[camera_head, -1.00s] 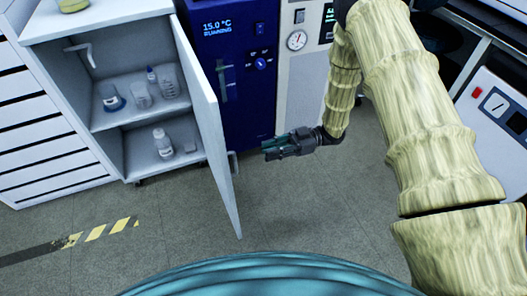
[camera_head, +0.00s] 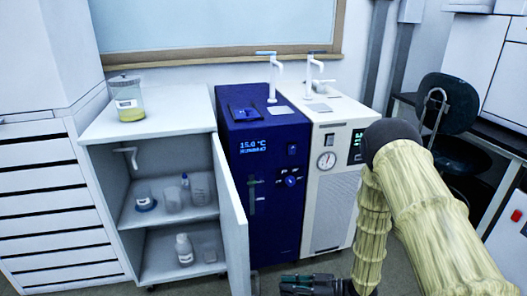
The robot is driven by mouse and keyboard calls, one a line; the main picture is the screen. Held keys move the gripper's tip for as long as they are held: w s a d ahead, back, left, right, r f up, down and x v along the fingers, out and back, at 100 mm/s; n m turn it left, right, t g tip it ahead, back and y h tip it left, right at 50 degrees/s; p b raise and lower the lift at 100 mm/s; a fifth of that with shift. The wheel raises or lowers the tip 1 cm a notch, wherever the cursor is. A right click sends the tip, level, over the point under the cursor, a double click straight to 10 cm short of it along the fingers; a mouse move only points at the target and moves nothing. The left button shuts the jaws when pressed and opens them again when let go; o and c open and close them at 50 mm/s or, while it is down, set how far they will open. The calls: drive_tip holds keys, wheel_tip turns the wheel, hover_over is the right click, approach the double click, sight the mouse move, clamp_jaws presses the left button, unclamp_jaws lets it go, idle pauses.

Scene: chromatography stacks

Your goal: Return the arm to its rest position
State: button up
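My arm (camera_head: 430,205) is bent, with a yellowish bamboo-like surface, and reaches in from the right of the head view. Its forearm hangs down in front of the white unit. My gripper (camera_head: 297,284) is dark, low at the bottom edge of the view, and points left. It is partly cut off by the frame, and its fingers are too small and cropped to tell whether they are open. I see nothing held in it. It is to the right of the open cabinet door (camera_head: 231,220).
A white cabinet (camera_head: 95,130) stands open with glassware and bottles on its shelves. A jar of yellow liquid (camera_head: 127,100) is on top. A blue unit (camera_head: 275,210) and a white gauge unit (camera_head: 330,205) stand beside it. A dark chair (camera_head: 448,105) is at the back right.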

drive_tip(key=s+d+f+m+t+h, duration=0.2)
drive_tip(key=s+d+f+m+h, duration=0.5)
drive_tip(key=s+f+m+h, duration=0.35)
drive_tip(key=s+d+f+m+g+h, duration=0.1)
drive_tip(key=s+d+m+g+h, duration=0.2)
drive_tip(key=s, duration=0.8)
drive_tip(key=s+d+f+m+g+h, duration=0.1)
drive_tip(key=s+d+g+h, duration=0.2)
drive_tip(key=s, duration=0.9)
wheel_tip(320, 180, up, 23)
drive_tip(key=d+y+p, duration=0.1)
drive_tip(key=p, duration=2.2)
drive_tip(key=shift+w+d+f+p, duration=0.15)
drive_tip(key=shift+w+d+p, duration=0.1)
drive_tip(key=shift+p, duration=0.1)
drive_tip(key=shift+a+n, duration=0.15)
drive_tip(key=shift+n, duration=0.1)
